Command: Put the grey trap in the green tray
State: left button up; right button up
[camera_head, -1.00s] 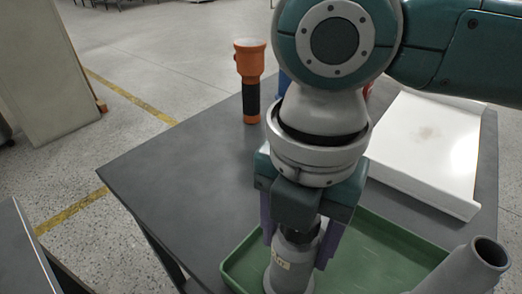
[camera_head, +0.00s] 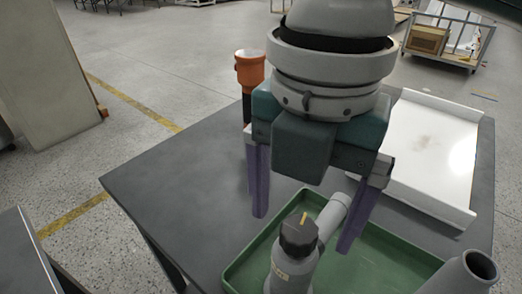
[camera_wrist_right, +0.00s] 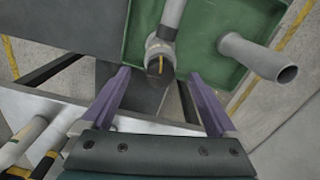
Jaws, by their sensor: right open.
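The grey trap (camera_head: 292,270) has a dark cap and a side pipe, and stands within the near left part of the green tray (camera_head: 380,252). In the right wrist view the trap (camera_wrist_right: 160,48) is just beyond the fingertips, with the green tray (camera_wrist_right: 222,20) around it. My right gripper (camera_head: 302,230) is open and empty above the trap, its purple fingers spread and apart from it. The gripper also shows in the right wrist view (camera_wrist_right: 158,73). The trap's base is cut off by the head view's lower edge. My left gripper is not in view.
A grey open-ended pipe (camera_head: 462,275) leans up at the tray's right; whether it joins the trap is unclear. A white shallow box (camera_head: 432,150) lies at the back right. An orange flashlight (camera_head: 250,72) stands behind my gripper. The grey table (camera_head: 175,190) is clear at left.

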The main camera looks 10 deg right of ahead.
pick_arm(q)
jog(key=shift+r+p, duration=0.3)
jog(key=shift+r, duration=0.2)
pick_arm(e)
notch_tip(320, 180, up, 5)
jog(key=shift+r, duration=0.1)
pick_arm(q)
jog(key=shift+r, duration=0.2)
pick_arm(e)
jog(key=shift+s+a, duration=0.15)
jog(key=shift+a, duration=0.05)
jog(key=s+a+r+m+t+y+p, duration=0.2)
jog(key=s+a+r+m+y+p, duration=0.25)
jog(key=m+p, duration=0.65)
jog(key=s+d+m+t+h+p, duration=0.2)
jog(key=s+d+m+h+p, duration=0.35)
jog(key=d+m, duration=0.9)
pick_arm(q)
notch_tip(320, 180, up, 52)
jog(key=p, duration=3.5)
jog(key=shift+p, duration=0.4)
pick_arm(e)
notch_tip(320, 180, up, 38)
jog(key=s+y, duration=0.1)
jog(key=shift+s+f, duration=0.2)
jog(key=shift+s, duration=0.15)
